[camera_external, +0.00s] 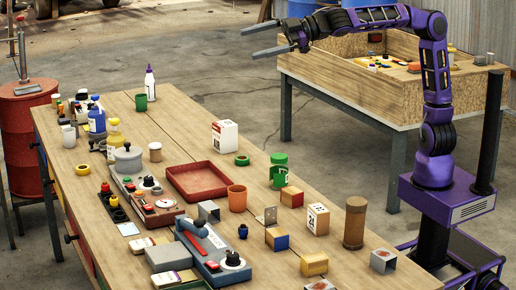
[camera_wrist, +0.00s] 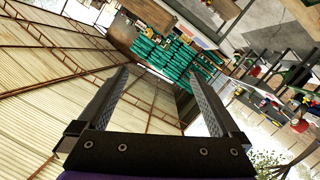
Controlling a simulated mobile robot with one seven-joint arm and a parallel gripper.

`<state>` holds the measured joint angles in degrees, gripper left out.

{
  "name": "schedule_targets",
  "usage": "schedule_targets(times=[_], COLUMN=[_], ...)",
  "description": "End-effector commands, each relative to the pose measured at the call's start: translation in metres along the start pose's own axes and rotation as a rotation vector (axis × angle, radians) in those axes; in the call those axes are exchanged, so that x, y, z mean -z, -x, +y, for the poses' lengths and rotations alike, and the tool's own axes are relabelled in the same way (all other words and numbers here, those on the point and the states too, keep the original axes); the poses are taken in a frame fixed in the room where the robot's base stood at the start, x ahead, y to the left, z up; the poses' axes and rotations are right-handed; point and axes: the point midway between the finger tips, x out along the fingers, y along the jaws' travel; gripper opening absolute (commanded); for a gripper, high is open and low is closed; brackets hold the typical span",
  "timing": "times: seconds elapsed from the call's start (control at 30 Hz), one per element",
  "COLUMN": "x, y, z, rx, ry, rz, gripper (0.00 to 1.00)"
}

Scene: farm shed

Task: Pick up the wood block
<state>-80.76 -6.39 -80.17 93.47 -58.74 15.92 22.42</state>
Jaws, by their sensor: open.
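Several small wooden blocks stand at the near right of the workbench in the external view. One has a red side (camera_external: 292,197), one a blue side (camera_external: 277,239), one is plain yellowish (camera_external: 314,264), and one is taller with a printed label (camera_external: 318,219). I cannot tell which of them the task calls the wood block. My gripper (camera_external: 249,43) is open and empty, high above the floor behind the bench, well away from the blocks. In the wrist view, my gripper (camera_wrist: 160,72) has its fingers spread with nothing between them; I make out no wood block there.
The long workbench (camera_external: 185,103) is crowded. Near the blocks are a brown cylinder (camera_external: 355,223), a metal square tube (camera_external: 383,261), an orange cup (camera_external: 237,198) and a green can (camera_external: 278,170). A red tray (camera_external: 204,181) lies mid-bench. A wooden-walled table (camera_external: 345,83) stands behind.

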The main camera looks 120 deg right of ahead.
Motion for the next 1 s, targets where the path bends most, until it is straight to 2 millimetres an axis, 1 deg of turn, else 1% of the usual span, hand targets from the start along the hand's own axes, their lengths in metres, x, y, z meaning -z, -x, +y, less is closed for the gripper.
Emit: schedule_targets(times=[0.03,0.27,0.47,0.57,0.67,0.87,1.0], x=[-0.005,-0.023,-0.048,-0.07,-0.098,-0.159,-0.205], y=[0.0,0.004,0.007,0.008,0.01,0.014,0.02], z=[0.004,0.01,0.014,0.014,0.01,-0.005,-0.02], rx=[-0.009,-0.039,-0.063,-0.071,-0.066,-0.009,0.067], ry=[-0.002,0.01,0.024,0.034,0.043,0.049,0.037], rz=[-0.019,-0.1,-0.209,-0.297,-0.406,-0.636,-0.797], gripper=[1.0,1.0,1.0,1.0,1.0,1.0,1.0])
